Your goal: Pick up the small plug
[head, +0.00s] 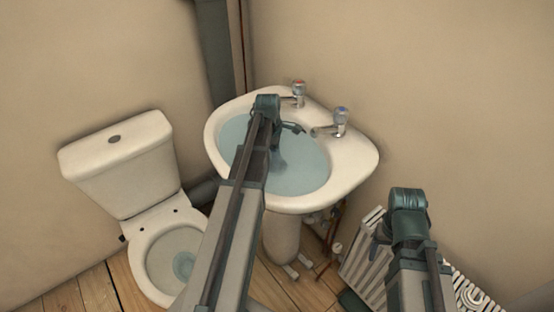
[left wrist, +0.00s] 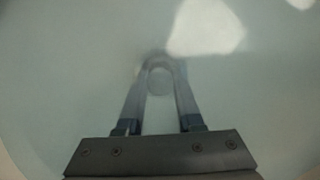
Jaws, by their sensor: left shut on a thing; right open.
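The white sink (head: 352,165) is filled with bluish water (head: 305,170). My left arm reaches over it and its gripper (head: 279,165) points down into the water. In the left wrist view the left gripper's fingers (left wrist: 160,80) are shut on the small plug (left wrist: 160,78), a pale round shape at their tips, blurred by the water. Whether the plug is seated or lifted cannot be told. In the head view the plug is hidden by the arm and water. My right gripper (head: 379,240) is open and empty, right of and below the sink, partly hidden by its own arm.
Two taps, a red-topped one (head: 298,92) and a blue-topped one (head: 340,120), stand on the sink's back rim. A white toilet (head: 118,160) is at the left. A striped white panel (head: 362,262) and pipes (head: 325,222) are below the sink's right side.

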